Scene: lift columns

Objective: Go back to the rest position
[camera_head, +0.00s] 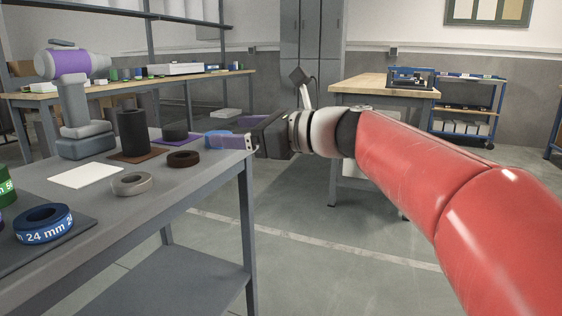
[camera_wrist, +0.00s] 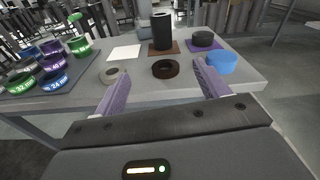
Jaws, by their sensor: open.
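My gripper (camera_head: 232,142) is at the end of my red arm, by the right edge of the grey table (camera_head: 190,196) in the head view. In the wrist view its two purple fingers (camera_wrist: 157,90) are wide apart with nothing held between them. A dark brown ring (camera_wrist: 165,68) lies on the table beyond the gap, apart from the fingers. A grey ring (camera_wrist: 111,75) lies beyond the left finger. A blue ring (camera_wrist: 222,62) stands by the right finger; whether they touch is unclear.
A tall black cylinder (camera_head: 131,132) stands on a brown mat. A white square (camera_head: 86,175) lies beside it. Several labelled rings, one blue (camera_head: 43,224), sit on a dark mat at left. A wooden-topped bench (camera_head: 370,88) stands behind my arm. Floor right of the table is open.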

